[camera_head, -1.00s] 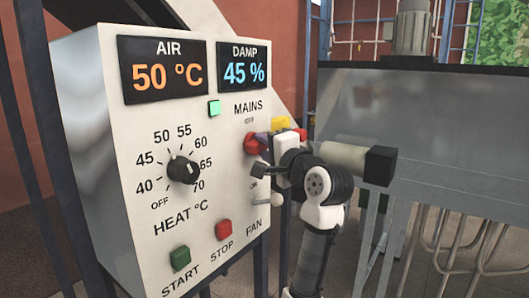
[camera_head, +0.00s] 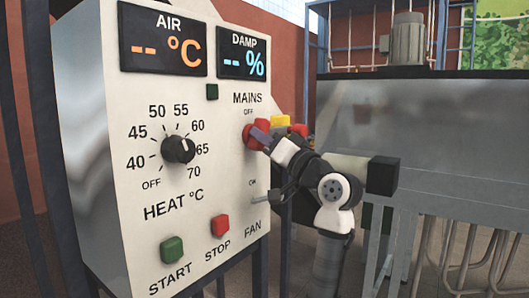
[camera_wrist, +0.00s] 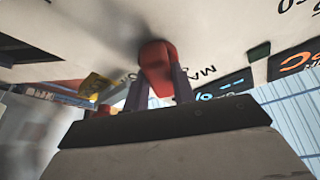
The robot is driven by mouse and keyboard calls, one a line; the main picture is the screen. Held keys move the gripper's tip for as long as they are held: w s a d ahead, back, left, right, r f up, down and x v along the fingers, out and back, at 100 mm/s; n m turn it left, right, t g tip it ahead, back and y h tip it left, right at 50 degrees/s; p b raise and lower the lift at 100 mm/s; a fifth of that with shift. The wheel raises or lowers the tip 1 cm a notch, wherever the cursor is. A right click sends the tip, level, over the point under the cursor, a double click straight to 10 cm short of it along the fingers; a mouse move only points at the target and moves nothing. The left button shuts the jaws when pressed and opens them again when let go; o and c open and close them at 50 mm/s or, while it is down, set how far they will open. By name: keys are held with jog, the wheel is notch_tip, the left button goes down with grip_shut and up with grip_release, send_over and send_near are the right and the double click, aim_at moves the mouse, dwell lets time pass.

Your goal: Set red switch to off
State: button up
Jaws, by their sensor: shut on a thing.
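The red switch (camera_head: 256,134) sits on the white control panel under the MAINS label, beside the OFF mark. In the wrist view its red handle (camera_wrist: 157,66) stands between my two fingers. My gripper (camera_head: 262,137) is shut on this handle; the fingers also show in the wrist view (camera_wrist: 160,95). The AIR display (camera_head: 163,46) and DAMP display (camera_head: 242,60) show only dashes. The small square lamp (camera_head: 212,92) above MAINS is dark green, unlit. The handle's exact angle is partly hidden by my gripper in the head view.
The panel also holds a black HEAT knob (camera_head: 178,150), a green START button (camera_head: 172,249), a red STOP button (camera_head: 220,224) and a FAN lever (camera_head: 261,198) below my gripper. A large grey metal tank (camera_head: 430,125) stands to the right.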

jog(key=n+g+y+b, duration=0.1)
jog(key=n, duration=0.1)
jog(key=n+g+y+b, duration=0.1)
jog(key=n, duration=0.2)
jog(key=n+y+b, duration=0.1)
jog(key=n, duration=0.2)
jog(key=shift+w+d+f+g, duration=0.1)
jog(key=shift+g, duration=0.3)
jog(key=o, duration=1)
jog(key=b+v, duration=0.3)
jog(key=v, duration=1)
jog(key=shift+d+f+b, duration=0.2)
jog(key=shift+d+b, duration=0.15)
